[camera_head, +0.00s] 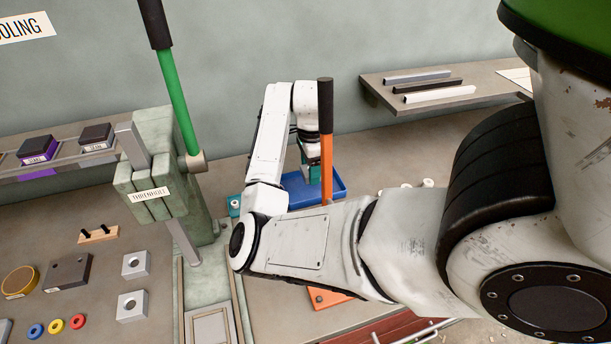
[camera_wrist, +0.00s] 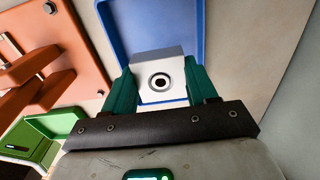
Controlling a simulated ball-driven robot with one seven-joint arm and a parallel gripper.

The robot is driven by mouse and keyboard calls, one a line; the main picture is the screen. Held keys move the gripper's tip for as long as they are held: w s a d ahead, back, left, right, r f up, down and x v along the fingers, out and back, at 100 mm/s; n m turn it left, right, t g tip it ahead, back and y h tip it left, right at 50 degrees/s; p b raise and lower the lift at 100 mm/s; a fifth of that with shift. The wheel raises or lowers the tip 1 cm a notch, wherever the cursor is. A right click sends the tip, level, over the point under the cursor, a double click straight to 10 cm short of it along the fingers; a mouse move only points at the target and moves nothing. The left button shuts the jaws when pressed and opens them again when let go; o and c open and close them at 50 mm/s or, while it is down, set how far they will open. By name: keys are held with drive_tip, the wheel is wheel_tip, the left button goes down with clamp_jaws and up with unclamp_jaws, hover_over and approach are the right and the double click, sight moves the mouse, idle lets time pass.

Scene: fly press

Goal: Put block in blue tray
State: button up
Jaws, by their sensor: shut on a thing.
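The blue tray (camera_head: 330,187) lies on the bench behind my arm in the head view. It also shows in the wrist view (camera_wrist: 187,14), behind the block. A light grey block (camera_wrist: 160,64) with a round dark hole sits between the two green fingers of my gripper (camera_wrist: 162,88). My gripper is shut on this block, and the block overlaps the tray in the wrist view. I cannot tell the height of the block above the tray floor. In the head view my gripper (camera_head: 308,160) is at the tray, and the block in it is hidden.
An orange lever with a black grip (camera_head: 326,130) stands upright close by my gripper. A green press (camera_head: 165,160) with a long handle is to the left. Two grey blocks with holes (camera_head: 136,265) lie on the bench. A shelf with bars (camera_head: 440,95) is at the back right.

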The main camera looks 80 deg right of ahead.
sight(310, 189)
drive_tip(key=shift+f+p, duration=0.3)
drive_tip(key=shift+f, duration=2.1)
drive_tip(key=shift+f, duration=0.15)
drive_tip(key=o, duration=1.3)
wheel_tip(310, 189, up, 12)
drive_tip(key=shift+r+b, duration=0.2)
drive_tip(key=shift+b, duration=0.1)
drive_tip(key=shift+f, duration=0.1)
